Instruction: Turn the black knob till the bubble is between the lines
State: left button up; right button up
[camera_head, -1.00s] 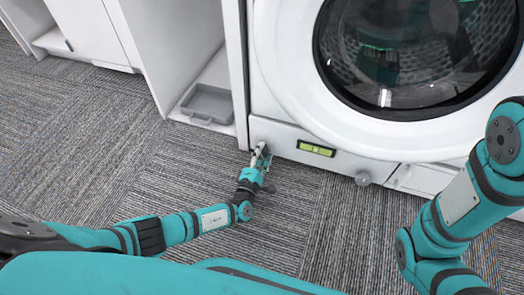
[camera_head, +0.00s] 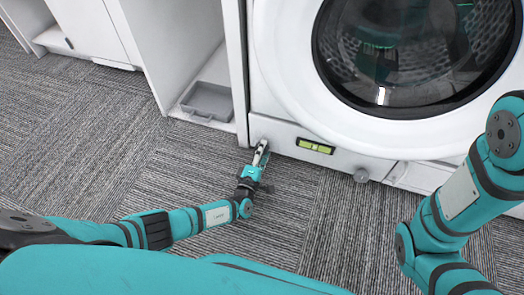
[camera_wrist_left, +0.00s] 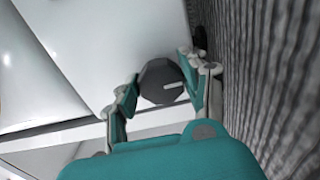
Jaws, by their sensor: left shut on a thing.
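The black knob (camera_wrist_left: 160,82) shows in the left wrist view as a dark, many-sided cap with a pale line pointing to the right. My left gripper (camera_head: 262,147) is at the lower left of the washing machine (camera_head: 268,92). Its two fingers are on either side of the knob, shut on it. In the head view the gripper hides the knob. A green spirit level (camera_head: 316,146) in a black frame sits on the machine's lower front, right of the gripper. Its bubble is too small to place against the lines. My right gripper is out of view.
A round grey piece (camera_head: 361,176) is low on the machine's front, right of the level. A white cabinet (camera_head: 243,70) stands close on the left, with a grey tray (camera_head: 207,101) in its open bay. The carpet (camera_head: 90,150) in front is clear.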

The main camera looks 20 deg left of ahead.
pick_arm(q)
jog(key=o, duration=1.1)
jog(key=shift+o, duration=0.2)
jog(key=shift+s, duration=0.15)
jog(key=s, duration=1.1)
jog(key=shift+s+a, duration=0.2)
jog(key=shift+s, duration=0.1)
